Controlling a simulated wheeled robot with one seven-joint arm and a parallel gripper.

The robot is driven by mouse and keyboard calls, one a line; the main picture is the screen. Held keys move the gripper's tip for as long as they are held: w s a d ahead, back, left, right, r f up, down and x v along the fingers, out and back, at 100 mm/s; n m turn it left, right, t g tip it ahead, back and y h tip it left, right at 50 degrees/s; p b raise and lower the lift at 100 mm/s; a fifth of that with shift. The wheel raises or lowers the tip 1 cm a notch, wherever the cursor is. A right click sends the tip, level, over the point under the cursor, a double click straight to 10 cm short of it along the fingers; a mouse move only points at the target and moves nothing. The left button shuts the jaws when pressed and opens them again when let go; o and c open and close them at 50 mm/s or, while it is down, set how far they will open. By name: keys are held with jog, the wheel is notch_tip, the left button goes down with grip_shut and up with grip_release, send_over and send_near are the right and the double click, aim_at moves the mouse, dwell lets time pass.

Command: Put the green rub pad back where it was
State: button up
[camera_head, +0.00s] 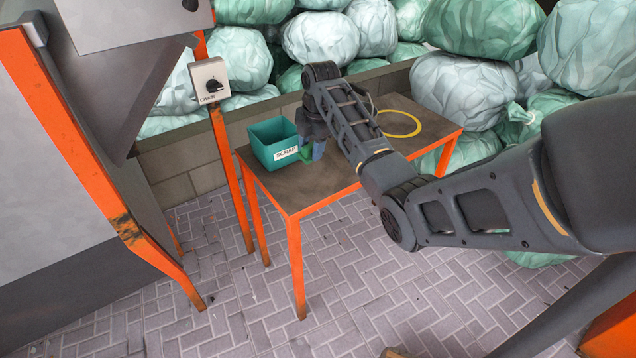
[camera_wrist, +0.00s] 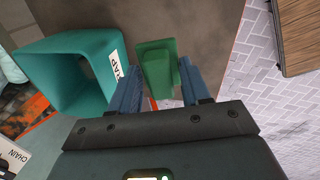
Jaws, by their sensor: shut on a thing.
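The green rub pad (camera_wrist: 157,66) shows between the two blue fingers of my gripper (camera_wrist: 160,82) in the wrist view. My gripper is shut on it. The dark tabletop (camera_head: 312,187) has orange legs. I cannot tell whether the pad touches the tabletop.
A yellow ring (camera_head: 418,131) lies on the right part of the table. A control box marked CHAIN (camera_head: 208,82) stands on an orange post left of the bin. Large wrapped bales (camera_head: 458,92) are piled behind the table. The paved floor (camera_head: 225,290) in front is clear.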

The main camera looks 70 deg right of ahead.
jog(key=s+d+r+m+g, duration=0.1)
jog(key=s+d+r, duration=0.15)
jog(key=s, duration=0.35)
jog(key=s+d+r+g, duration=0.1)
jog(key=s+d, duration=0.3)
jog(key=s, duration=0.1)
jog(key=shift+m+y, duration=0.3)
jog(key=shift+y, duration=0.1)
jog(key=w+a+f, duration=0.4)
jog(key=w+a, duration=0.1)
jog(key=w+a+f, duration=0.2)
jog(key=w, duration=0.1)
jog(key=shift+w+a+f, duration=0.2)
jog(key=shift+a, duration=0.05)
jog(key=shift+f, duration=2.05)
jog(key=o, duration=0.9)
notch_tip(320, 180, up, 12)
jog(key=shift+r, duration=0.1)
